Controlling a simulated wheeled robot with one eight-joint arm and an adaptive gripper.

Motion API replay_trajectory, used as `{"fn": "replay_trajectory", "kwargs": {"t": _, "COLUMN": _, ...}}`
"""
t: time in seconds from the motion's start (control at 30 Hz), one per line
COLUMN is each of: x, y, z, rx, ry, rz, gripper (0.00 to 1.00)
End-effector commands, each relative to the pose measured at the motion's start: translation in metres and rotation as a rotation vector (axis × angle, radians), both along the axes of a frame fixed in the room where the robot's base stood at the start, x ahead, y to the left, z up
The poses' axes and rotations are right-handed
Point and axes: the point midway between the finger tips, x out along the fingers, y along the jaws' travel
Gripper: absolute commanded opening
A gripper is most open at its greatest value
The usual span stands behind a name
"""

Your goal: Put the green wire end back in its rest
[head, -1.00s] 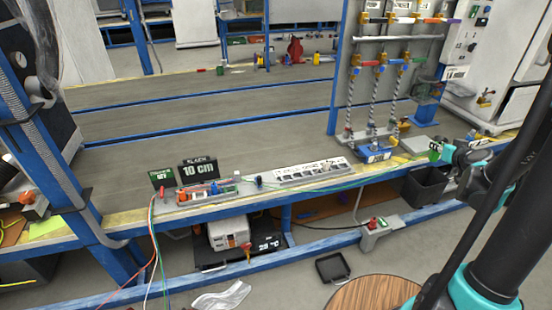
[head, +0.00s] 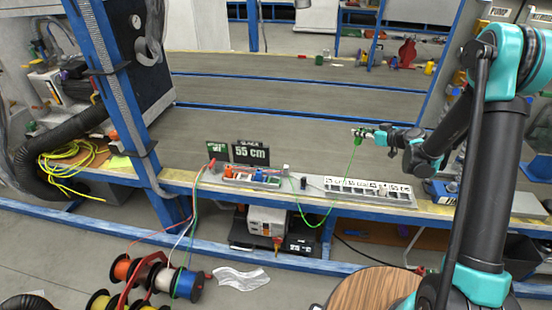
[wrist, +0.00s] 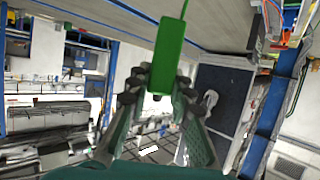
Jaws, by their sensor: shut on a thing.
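My gripper (head: 368,133) is shut on the green wire end (head: 358,140) and holds it in the air above the bench, behind the pale slotted strip. In the wrist view the green wire end (wrist: 170,55) is a green block between the fingertips (wrist: 158,88), with the thin wire leaving its far end. The green wire (head: 330,212) hangs from my gripper, loops below the bench's front edge and runs back left to a small grey rack (head: 252,180) with red, orange, blue and green parts. I cannot tell which part is the green end's rest.
A black display (head: 250,153) reading 55 cm and a small green sign (head: 217,151) stand behind the rack. The slotted strip (head: 368,190) and a dark peg (head: 304,183) are to its right. Wire spools (head: 185,284) are on the floor.

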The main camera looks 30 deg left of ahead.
Motion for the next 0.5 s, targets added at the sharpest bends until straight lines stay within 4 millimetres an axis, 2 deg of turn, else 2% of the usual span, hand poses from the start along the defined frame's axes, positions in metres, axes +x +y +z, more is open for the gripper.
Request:
{"fn": "replay_trajectory", "kwargs": {"t": 0.03, "x": -0.006, "y": 0.029, "z": -0.010, "rx": 0.000, "ry": 0.000, "rz": 0.065, "gripper": 0.00}}
{"fn": "replay_trajectory", "kwargs": {"t": 0.2, "x": -0.035, "y": 0.112, "z": -0.038, "rx": -0.001, "ry": -0.001, "rz": 0.269, "gripper": 0.00}}
{"fn": "replay_trajectory", "kwargs": {"t": 0.37, "x": -0.074, "y": 0.184, "z": -0.065, "rx": 0.000, "ry": 0.001, "rz": 0.461, "gripper": 0.00}}
{"fn": "replay_trajectory", "kwargs": {"t": 0.5, "x": -0.113, "y": 0.239, "z": -0.087, "rx": -0.001, "ry": 0.000, "rz": 0.618, "gripper": 0.00}}
